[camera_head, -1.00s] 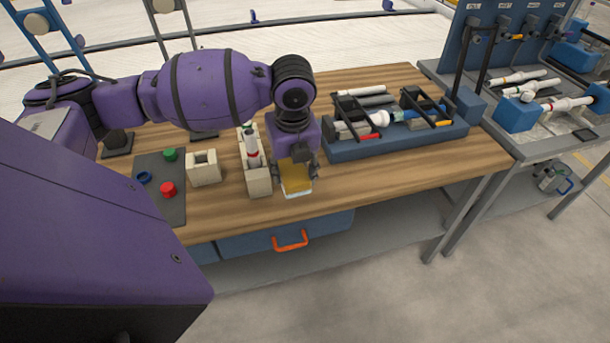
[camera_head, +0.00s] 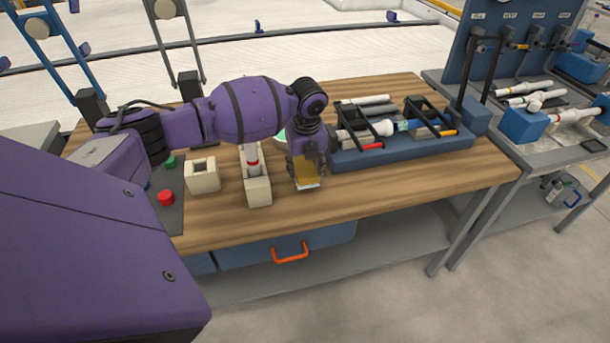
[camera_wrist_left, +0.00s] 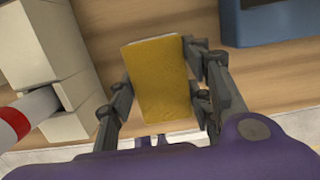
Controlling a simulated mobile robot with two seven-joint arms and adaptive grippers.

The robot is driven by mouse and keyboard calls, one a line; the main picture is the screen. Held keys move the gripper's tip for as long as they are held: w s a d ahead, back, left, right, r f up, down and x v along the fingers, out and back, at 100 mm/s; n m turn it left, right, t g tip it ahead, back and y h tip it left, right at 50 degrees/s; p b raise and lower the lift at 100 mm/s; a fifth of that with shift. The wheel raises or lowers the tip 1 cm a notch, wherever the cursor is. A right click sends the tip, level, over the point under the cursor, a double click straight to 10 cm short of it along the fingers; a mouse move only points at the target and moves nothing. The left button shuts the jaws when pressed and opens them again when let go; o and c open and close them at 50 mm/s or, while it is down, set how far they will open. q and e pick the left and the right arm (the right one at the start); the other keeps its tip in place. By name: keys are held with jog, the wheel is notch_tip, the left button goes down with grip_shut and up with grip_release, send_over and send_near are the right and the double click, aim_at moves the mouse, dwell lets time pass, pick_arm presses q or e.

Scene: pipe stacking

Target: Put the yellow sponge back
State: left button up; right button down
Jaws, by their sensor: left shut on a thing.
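The yellow sponge (camera_head: 306,172) is a flat block with a pale underside, held in my left gripper (camera_head: 306,176). In the left wrist view the sponge (camera_wrist_left: 160,80) lies between the two dark fingers of the gripper (camera_wrist_left: 168,98), which are shut on its sides. In the head view it is over the wooden table (camera_head: 410,178), right of the beige holder; whether it touches the tabletop is not clear. A pale green round item (camera_head: 281,135) shows partly behind the arm. My right gripper does not show.
The beige holder (camera_head: 258,192) with a white, red-banded pipe (camera_head: 252,157) stands just left of the gripper. The blue rack (camera_head: 400,150) with pipes stands right. The front right tabletop is clear.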

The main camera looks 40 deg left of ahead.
aim_at(304, 175)
pick_arm(q)
jog(key=shift+f, duration=1.55)
jog(key=shift+f, duration=0.2)
jog(key=o, duration=1)
jog(key=r, duration=0.4)
jog(key=d+r, duration=0.1)
jog(key=r, duration=0.3)
jog(key=s+r, duration=0.1)
jog(key=r, duration=0.3)
jog(key=shift+s+d+r+p, duration=0.1)
jog(key=shift+d+p, duration=0.1)
jog(key=shift+p, duration=0.15)
